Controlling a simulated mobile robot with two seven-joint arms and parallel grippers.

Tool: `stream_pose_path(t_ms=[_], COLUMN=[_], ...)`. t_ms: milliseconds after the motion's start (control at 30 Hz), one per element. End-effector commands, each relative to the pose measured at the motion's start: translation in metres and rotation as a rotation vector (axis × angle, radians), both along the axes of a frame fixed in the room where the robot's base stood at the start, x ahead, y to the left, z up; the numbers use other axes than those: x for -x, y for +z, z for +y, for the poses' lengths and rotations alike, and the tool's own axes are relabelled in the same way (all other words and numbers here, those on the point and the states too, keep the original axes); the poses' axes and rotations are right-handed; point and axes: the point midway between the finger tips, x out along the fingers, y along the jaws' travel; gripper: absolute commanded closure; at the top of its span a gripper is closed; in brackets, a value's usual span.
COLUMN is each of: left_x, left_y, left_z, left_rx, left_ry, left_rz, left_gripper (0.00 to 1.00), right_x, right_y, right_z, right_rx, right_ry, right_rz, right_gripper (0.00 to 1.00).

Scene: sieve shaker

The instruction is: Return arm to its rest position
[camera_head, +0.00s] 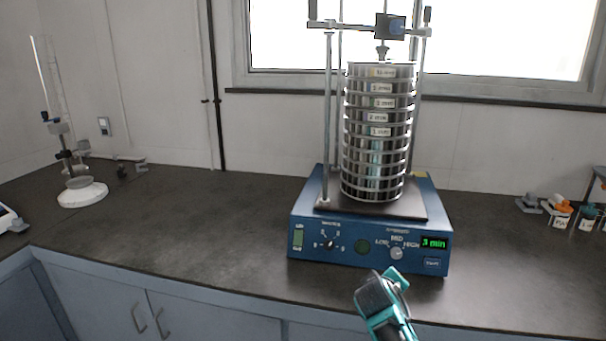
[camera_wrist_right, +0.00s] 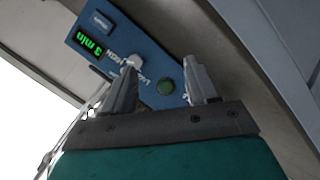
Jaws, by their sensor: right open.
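My right gripper (camera_head: 392,281) is in front of the sieve shaker (camera_head: 300,230), near the lower right of its blue front panel in the head view. In the right wrist view the two fingers of the gripper (camera_wrist_right: 163,92) stand apart with nothing between them. Beyond the fingers are the panel's green round button (camera_wrist_right: 165,87), a pale knob (camera_wrist_right: 134,62) and the green display reading 3 min (camera_wrist_right: 89,43). A tall stack of sieves (camera_head: 378,130) stands upright on the shaker, under its clamp bar (camera_head: 390,27). My left gripper is out of view.
The dark countertop (camera_head: 200,230) is clear to the left of the shaker. A burette stand (camera_head: 82,193) stands at the far left. Blue cabinets (camera_head: 100,300) are below the counter's front edge.

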Motion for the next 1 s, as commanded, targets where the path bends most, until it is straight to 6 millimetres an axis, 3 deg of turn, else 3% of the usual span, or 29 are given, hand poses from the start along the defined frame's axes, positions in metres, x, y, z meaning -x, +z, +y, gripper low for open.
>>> stream_pose_path(t_ms=[33,200,400,600,700,833,1000], left_x=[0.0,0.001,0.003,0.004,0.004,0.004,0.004], left_y=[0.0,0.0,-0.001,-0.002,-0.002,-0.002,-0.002], left_z=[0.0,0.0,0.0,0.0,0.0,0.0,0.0], left_rx=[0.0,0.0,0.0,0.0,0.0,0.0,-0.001], left_ry=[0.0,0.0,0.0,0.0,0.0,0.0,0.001], left_rz=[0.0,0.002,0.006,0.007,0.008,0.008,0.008], left_gripper=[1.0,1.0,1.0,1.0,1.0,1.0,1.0], right_x=[0.02,0.084,0.171,0.254,0.283,0.305,0.312], right_y=[-0.026,-0.083,-0.122,-0.129,-0.125,-0.119,-0.117], right_z=[-0.001,0.005,0.015,0.029,0.034,0.038,0.039], right_rx=[-0.039,-0.208,-0.415,-0.623,-0.704,-0.769,-0.793], right_ry=[0.014,0.06,0.094,0.1,0.094,0.087,0.084], right_rz=[0.005,-0.021,-0.053,-0.084,-0.097,-0.108,-0.114], right_gripper=[0.42,0.42,0.42,0.42,0.42,0.42,0.42])
